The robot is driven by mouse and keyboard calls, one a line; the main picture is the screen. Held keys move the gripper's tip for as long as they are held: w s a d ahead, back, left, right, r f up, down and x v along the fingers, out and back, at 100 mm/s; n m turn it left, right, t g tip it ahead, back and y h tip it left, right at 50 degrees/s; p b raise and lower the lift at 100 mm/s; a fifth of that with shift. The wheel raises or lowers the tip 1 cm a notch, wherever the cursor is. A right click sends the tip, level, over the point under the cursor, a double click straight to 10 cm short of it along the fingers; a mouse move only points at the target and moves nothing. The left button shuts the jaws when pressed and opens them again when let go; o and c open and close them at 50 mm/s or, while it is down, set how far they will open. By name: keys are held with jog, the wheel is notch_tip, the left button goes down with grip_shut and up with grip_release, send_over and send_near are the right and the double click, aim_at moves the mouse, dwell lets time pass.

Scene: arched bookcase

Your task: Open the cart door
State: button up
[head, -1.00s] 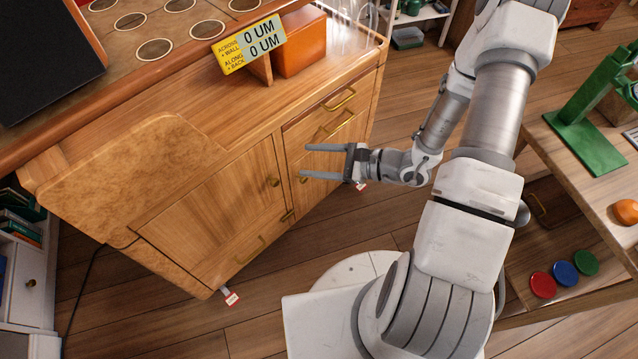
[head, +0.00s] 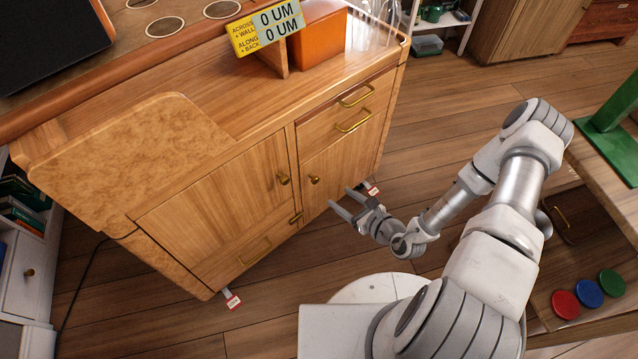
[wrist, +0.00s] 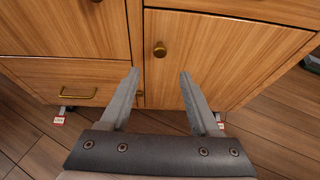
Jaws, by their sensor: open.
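The wooden cart (head: 225,140) has a left door (head: 215,190) and a right door (head: 345,150), both shut. Each has a small brass knob near the middle seam: the left knob (head: 283,178) and the right knob (head: 314,179). My gripper (head: 341,196) is open and empty, in front of the lower right door. In the wrist view, the right knob (wrist: 160,49) shows just beyond and between the fingertips (wrist: 159,72), not touched by them. The left knob (wrist: 97,1) is at that view's top edge.
Drawers with brass handles (head: 354,120) sit above the right door; another drawer (head: 245,258) is below the left door. Red-and-white tags (head: 233,300) mark the cart's feet. A wooden table (head: 612,205) stands at the right. Bare floor (head: 450,150) lies right of the cart.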

aim_at(317, 181)
jog(key=b+x, duration=0.3)
jog(key=x, duration=0.9)
jog(key=shift+f+b, duration=0.1)
jog(key=shift+b, duration=0.2)
grip_shut()
dwell(0.8)
